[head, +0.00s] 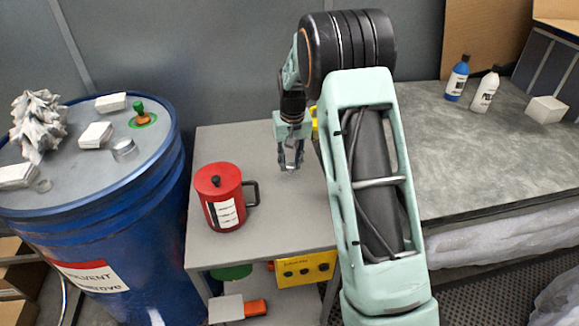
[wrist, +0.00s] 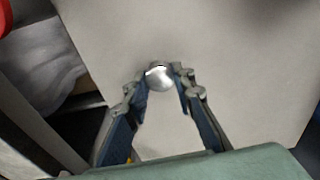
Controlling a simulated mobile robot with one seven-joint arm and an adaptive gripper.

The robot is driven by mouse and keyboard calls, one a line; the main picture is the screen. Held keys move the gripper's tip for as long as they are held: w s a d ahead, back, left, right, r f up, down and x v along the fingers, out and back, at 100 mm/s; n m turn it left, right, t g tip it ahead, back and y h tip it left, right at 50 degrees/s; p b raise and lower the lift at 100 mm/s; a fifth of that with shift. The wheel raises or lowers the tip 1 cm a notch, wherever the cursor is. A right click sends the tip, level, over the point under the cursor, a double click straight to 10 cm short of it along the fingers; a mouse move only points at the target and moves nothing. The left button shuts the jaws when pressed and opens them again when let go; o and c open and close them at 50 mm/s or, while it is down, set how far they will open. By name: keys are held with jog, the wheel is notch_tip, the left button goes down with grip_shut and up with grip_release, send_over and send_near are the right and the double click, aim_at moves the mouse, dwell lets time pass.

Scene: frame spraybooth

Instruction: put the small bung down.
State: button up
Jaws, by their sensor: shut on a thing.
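My gripper (head: 291,164) points down over the grey top of the small table (head: 250,143), to the right of the red can. In the wrist view, the fingers of my gripper (wrist: 162,72) are shut on a small round silvery piece, the small bung (wrist: 158,79). The pale table top (wrist: 235,60) lies beneath it. I cannot tell whether the bung touches the top.
A red can (head: 221,200) with a black handle stands on the table's left part. A blue drum (head: 100,215) at left carries white boxes, a metal cap (head: 123,149) and a brass piece on a green ring (head: 143,117). Bottles stand on the right bench (head: 490,150). The table's front is clear.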

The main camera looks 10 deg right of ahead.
aim_at(291, 168)
jog(key=shift+f, duration=0.9)
jog(key=shift+f, duration=0.1)
jog(key=o, duration=1)
jog(key=shift+f, duration=0.1)
jog(key=r, duration=0.4)
jog(key=s+r, duration=0.1)
jog(key=r, duration=0.7)
jog(key=shift+s+r, duration=0.15)
jog(key=shift+s, duration=0.05)
